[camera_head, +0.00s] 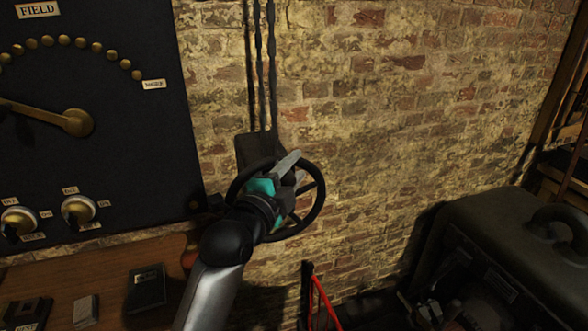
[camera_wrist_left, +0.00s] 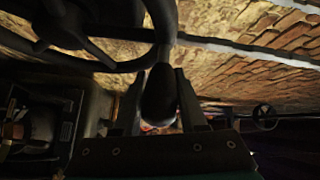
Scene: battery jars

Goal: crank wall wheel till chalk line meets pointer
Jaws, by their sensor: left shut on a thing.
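The dark wall wheel (camera_head: 321,205) is mounted on the brick wall, right of the black panel. Its rim and spokes also show in the left wrist view (camera_wrist_left: 165,22). My left gripper (camera_head: 292,172) reaches the wheel from below and covers part of its hub and rim. In the left wrist view its two fingers (camera_wrist_left: 160,105) are on either side of a dark, rounded crank handle (camera_wrist_left: 158,88) at the wheel's rim, shut on it. I cannot make out the chalk line or the pointer in either view. My right gripper is not in view.
A black panel (camera_head: 100,110) labelled FIELD, with a brass lever (camera_head: 50,115) and knobs, stands left. A wooden ledge (camera_head: 110,265) lies below it. Dark pipes (camera_head: 265,70) run above the wheel. A dark machine (camera_head: 500,250) stands at right; a red item (camera_head: 323,300) is below.

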